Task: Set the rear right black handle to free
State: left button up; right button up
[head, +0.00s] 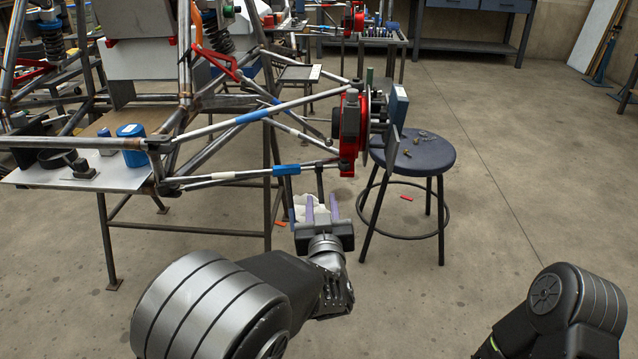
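A dark handle (319,181) hangs down below the white-and-blue lower tube, just left of the red hub (350,130) at the chassis corner. I take it for the rear right black handle. My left gripper (321,199) is just below it, fingers pointing up and away. Its two fingers stand apart, with the handle's lower end appearing between or just beyond their tips. Contact cannot be told. My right gripper is out of view; only part of that arm shows at the lower right.
The tube chassis (187,75) rests on a stand at the left. A round stool (412,152) with small parts stands right of the hub. A blue cup (131,146) sits on the left tabletop. Something white lies behind my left fingers.

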aim_at(321, 194)
pick_arm(q)
jog(key=shift+r, duration=0.25)
jog(key=shift+w+f, duration=0.1)
jog(key=shift+w, duration=0.3)
jog(key=w, duration=0.2)
jog(key=w+b, duration=0.1)
jog(key=w, duration=0.1)
jog(key=w+b, duration=0.1)
jog(key=shift+w+a+f, duration=0.1)
jog(key=shift+w+a, duration=0.3)
jog(key=shift+w, duration=0.6)
grip_shut()
